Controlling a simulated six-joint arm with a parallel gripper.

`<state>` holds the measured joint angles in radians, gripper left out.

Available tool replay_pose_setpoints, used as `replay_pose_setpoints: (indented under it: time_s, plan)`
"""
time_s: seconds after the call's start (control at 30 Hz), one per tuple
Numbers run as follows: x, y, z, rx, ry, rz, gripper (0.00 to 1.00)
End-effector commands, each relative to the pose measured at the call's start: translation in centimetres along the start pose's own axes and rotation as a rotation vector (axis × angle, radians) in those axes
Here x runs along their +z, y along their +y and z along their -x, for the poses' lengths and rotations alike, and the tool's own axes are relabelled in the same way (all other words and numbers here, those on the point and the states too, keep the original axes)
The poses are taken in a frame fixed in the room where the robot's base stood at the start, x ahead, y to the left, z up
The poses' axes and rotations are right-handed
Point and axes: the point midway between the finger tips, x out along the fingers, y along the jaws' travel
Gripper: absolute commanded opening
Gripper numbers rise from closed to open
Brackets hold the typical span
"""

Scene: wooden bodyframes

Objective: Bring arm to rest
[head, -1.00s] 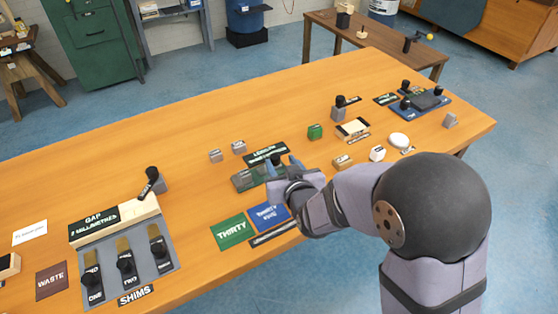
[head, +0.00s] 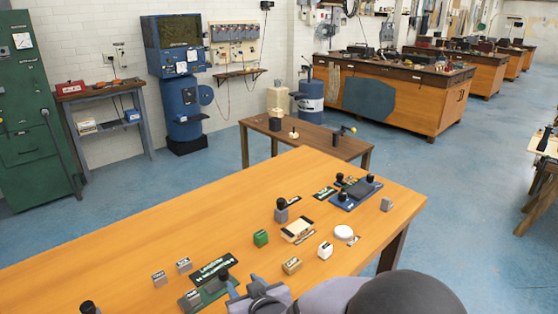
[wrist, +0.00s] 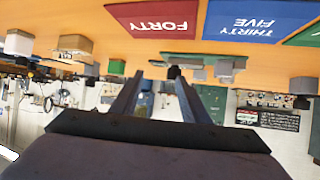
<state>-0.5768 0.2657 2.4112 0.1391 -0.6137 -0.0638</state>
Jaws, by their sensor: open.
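My gripper (head: 258,294) is at the bottom middle of the head view, low over the near side of the wooden table (head: 100,236). It is beside the green fixture with grey blocks and a black knob (head: 212,287). In the wrist view, my gripper's two fingers (wrist: 157,90) stand apart, with nothing seen held between them. The same green fixture (wrist: 200,60) shows beyond the fingertips, upside down. The lower part of my arm is cut off by the head view's bottom edge.
On the table stand a green block (head: 261,238), a white round piece (head: 344,232), a tan block (head: 292,266) and a blue tray with black knobs (head: 356,192). A red FORTY card (wrist: 160,18) and blue THIRTY FIVE card (wrist: 246,20) lie near my gripper. Open floor lies beyond the table.

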Motion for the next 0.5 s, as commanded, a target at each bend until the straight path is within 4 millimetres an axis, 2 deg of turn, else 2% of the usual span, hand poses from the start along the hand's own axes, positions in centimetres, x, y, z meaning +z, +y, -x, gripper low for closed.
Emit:
replay_pose_setpoints:
  time_s: [0.07, 0.17, 0.27, 0.4, 0.5]
  plan:
    - [0.0, 2.1, 1.4, 0.029, -0.074, -0.022, 0.41]
    - [1.4, 5.0, 3.7, 0.072, -0.207, -0.061, 0.41]
    - [3.2, 7.9, 7.1, 0.116, -0.359, -0.11, 0.41]
    - [5.8, 11.1, 13.0, 0.175, -0.578, -0.197, 0.41]
    - [7.5, 12.4, 17.5, 0.209, -0.723, -0.262, 0.41]
